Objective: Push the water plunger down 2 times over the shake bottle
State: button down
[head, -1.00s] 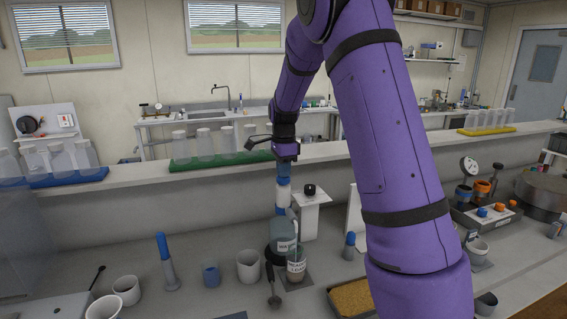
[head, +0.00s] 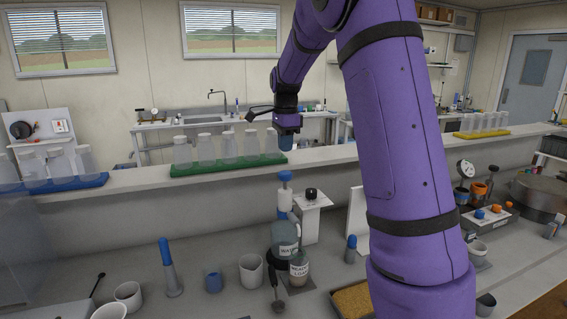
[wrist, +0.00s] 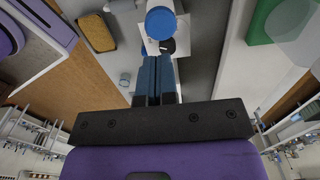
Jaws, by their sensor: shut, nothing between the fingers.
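The water plunger is a blue cap (head: 285,176) on a white neck, standing up from the water jug (head: 284,238) on the bench in the head view. The shake bottle (head: 299,268) stands right in front of the jug, on a small dark mat. My gripper (head: 290,148) is above the plunger, apart from it, with a clear gap between. In the wrist view my blue fingers (wrist: 155,78) are shut together and empty. The plunger's round blue top (wrist: 161,22) shows just beyond the fingertips and hides the jug below.
A white stand with a black knob (head: 311,194) is close to the right of the plunger. The shelf with a green rack of bottles (head: 228,167) runs behind. A white cup (head: 251,270) and a blue-handled tool (head: 168,265) stand to the left.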

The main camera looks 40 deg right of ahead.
jog(key=shift+r, duration=2.15)
